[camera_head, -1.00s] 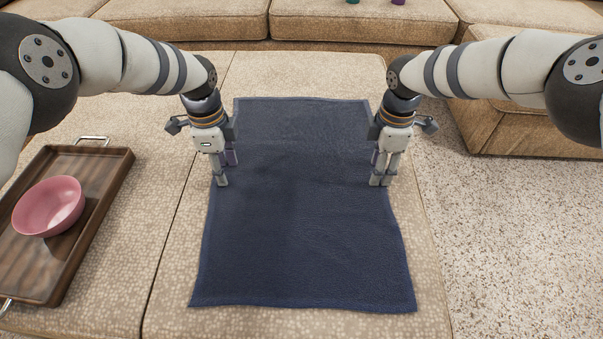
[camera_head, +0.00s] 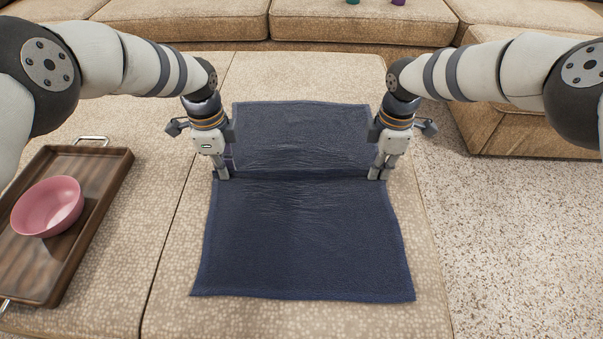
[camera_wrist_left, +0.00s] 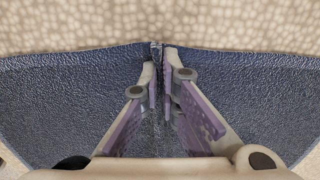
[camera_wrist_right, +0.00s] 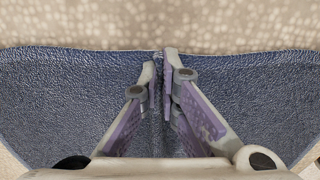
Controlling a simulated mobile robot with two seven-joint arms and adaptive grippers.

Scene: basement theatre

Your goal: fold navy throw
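The navy throw (camera_head: 300,245) lies spread on the beige cushioned seat. A raised crease runs across its middle between my two grippers, and fine wrinkles show on both sides of it. My left gripper (camera_head: 224,175) is at the throw's left edge, with its fingers pinched together on the cloth, as the left wrist view (camera_wrist_left: 160,75) shows. My right gripper (camera_head: 377,175) is at the right edge, also closed with cloth between its fingers, seen in the right wrist view (camera_wrist_right: 162,75). Both grippers point down at the ends of the crease.
A brown wooden tray (camera_head: 112,190) with a pink bowl (camera_head: 48,206) sits on the seat to the left. A beige sofa (camera_head: 330,22) stands behind. Speckled floor (camera_head: 490,220) lies to the right, beyond the seat's edge.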

